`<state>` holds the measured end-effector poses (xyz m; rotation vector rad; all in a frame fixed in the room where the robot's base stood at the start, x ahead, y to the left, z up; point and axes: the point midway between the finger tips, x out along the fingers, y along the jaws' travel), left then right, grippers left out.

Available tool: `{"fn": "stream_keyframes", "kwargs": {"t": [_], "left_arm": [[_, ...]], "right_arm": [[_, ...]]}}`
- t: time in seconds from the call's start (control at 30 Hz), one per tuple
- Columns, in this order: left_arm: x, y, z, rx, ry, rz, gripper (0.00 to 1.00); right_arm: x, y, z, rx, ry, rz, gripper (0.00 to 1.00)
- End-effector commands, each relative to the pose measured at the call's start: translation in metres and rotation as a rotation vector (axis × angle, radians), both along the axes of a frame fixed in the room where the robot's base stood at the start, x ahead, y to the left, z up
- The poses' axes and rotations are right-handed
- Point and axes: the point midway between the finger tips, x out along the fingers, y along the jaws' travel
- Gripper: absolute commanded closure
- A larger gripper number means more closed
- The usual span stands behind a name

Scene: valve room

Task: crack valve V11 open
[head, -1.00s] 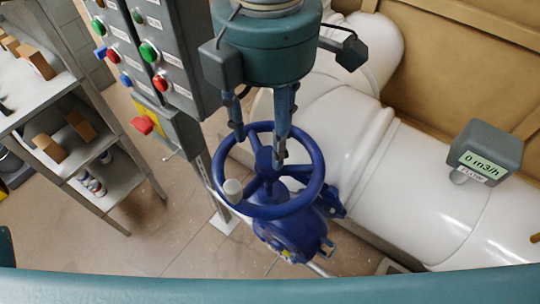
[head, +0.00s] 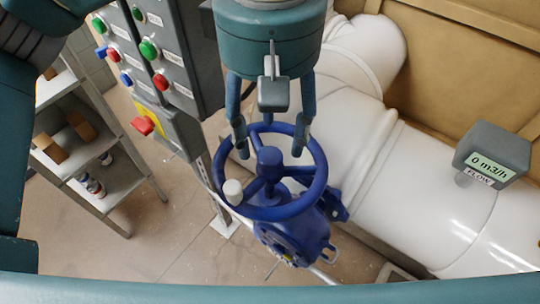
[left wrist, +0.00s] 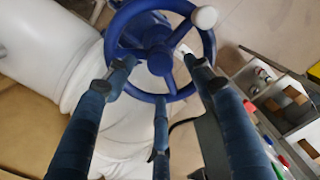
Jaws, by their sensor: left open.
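The blue valve handwheel (head: 303,197) with a white knob (head: 233,191) sits on a blue valve body (head: 290,238) on a white pipe. I cannot read a V11 label on it. My left gripper (head: 269,138) is open and points down over the far part of the wheel, its fingers spread. The fingertips are close to the far rim and hub; I cannot tell if they touch. The left wrist view shows the wheel (left wrist: 112,42) ahead of the three fingers (left wrist: 160,80), with nothing held between them. My right gripper is not in view.
A flow meter (head: 492,153) on the white pipe (head: 425,195) reads 0 m3/h. A grey button panel (head: 170,55) stands just left of my gripper. A shelf (head: 115,190) with boxes is further left.

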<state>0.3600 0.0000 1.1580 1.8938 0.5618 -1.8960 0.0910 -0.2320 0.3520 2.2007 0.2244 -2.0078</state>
Motion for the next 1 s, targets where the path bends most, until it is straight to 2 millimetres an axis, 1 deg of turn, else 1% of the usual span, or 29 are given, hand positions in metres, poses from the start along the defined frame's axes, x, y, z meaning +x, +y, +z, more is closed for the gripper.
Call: {"fn": "stream_keyframes", "kwargs": {"t": [0.23, 0.37, 1.0], "left_arm": [[0.000, 0.000, 0.000, 0.000, 0.000, -0.006, 0.47], [0.000, 0.000, -0.004, 0.000, 0.000, -0.005, 0.47], [0.000, 0.000, -0.056, 0.000, 0.000, -0.004, 0.47]], "right_arm": [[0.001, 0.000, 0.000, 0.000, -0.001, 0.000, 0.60], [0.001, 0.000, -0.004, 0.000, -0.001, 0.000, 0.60], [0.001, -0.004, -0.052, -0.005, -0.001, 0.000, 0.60]]}}
